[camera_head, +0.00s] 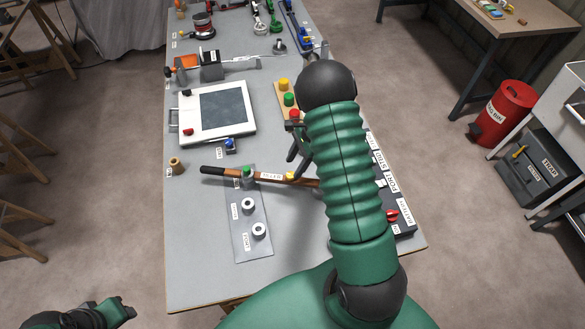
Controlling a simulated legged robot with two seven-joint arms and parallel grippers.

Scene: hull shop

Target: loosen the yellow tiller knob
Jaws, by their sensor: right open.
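The tiller (268,178) is a brown bar with a black grip at its left end, lying across a grey plate on the bench. The yellow tiller knob (290,175) sits on the bar, left of my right arm. A green knob (247,172) is farther left on the same bar. My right gripper (295,155) is open, its dark fingers just above the yellow knob in the picture; I cannot tell whether they touch it. My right arm hides the tiller's right end. My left gripper (122,312) is low at the left, off the bench; its jaws are unclear.
The grey plate (249,222) carries two white rings. A white framed hatch (218,112) and a blue knob (230,146) lie behind the tiller. A block with yellow, green and red buttons (289,99) and a dark switch panel (402,217) flank my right arm.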

